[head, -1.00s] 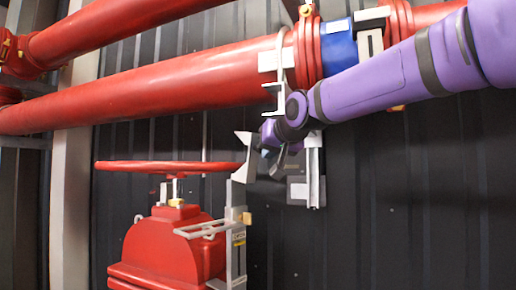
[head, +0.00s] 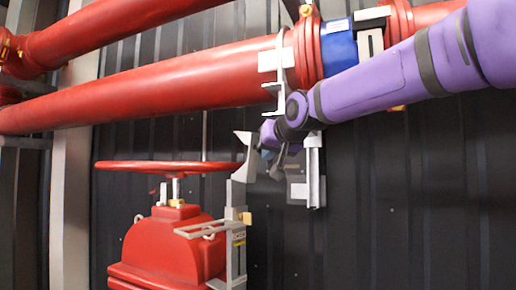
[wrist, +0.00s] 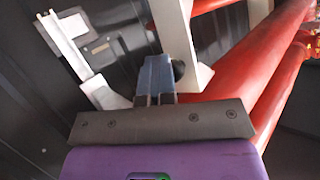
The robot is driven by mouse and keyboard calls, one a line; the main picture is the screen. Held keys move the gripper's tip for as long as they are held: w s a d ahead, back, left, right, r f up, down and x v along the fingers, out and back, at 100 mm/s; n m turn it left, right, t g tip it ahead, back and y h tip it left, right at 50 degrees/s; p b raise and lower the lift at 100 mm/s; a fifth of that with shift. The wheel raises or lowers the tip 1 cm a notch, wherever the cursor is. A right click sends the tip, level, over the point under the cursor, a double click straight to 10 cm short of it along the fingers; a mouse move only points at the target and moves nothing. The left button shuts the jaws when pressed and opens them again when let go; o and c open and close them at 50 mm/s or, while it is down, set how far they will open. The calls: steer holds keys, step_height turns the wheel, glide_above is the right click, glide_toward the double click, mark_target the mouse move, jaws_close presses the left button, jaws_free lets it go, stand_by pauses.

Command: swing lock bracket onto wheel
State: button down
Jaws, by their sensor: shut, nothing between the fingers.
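The red handwheel (head: 165,167) lies level on top of the red valve in the head view. The grey lock bracket (head: 238,194) stands upright at the wheel's right side, and its notched top (head: 247,152) meets the right end of the rim in the picture. I cannot tell whether it touches the rim. My gripper (head: 276,168) is just right of the bracket's top, with a small dark gap between them. In the wrist view its blue-grey fingers (wrist: 157,78) are together with nothing between them. Neither wheel nor bracket is clear in the wrist view.
The red valve body (head: 165,245) stands below the wheel. A thick red pipe (head: 150,92) runs above, with a blue band (head: 339,48). A grey wall bracket (head: 315,178) is close behind and right of my gripper. The dark ribbed wall (head: 400,190) is bare at lower right.

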mark_target(248, 157)
steer(key=shift+w+a+f, duration=0.1)
steer(key=shift+a+f, duration=0.2)
steer(key=shift+f, duration=0.1)
steer(key=shift+w+a+f, duration=0.1)
steer(key=shift+w+a, duration=0.3)
steer(key=shift+a, duration=0.05)
steer(key=shift+w, duration=0.1)
steer(key=shift+d+r, duration=0.1)
steer(key=shift+r, duration=0.15)
steer(key=shift+w+a+r, duration=0.15)
steer(key=shift+a+r, duration=0.05)
steer(key=shift+r, duration=0.05)
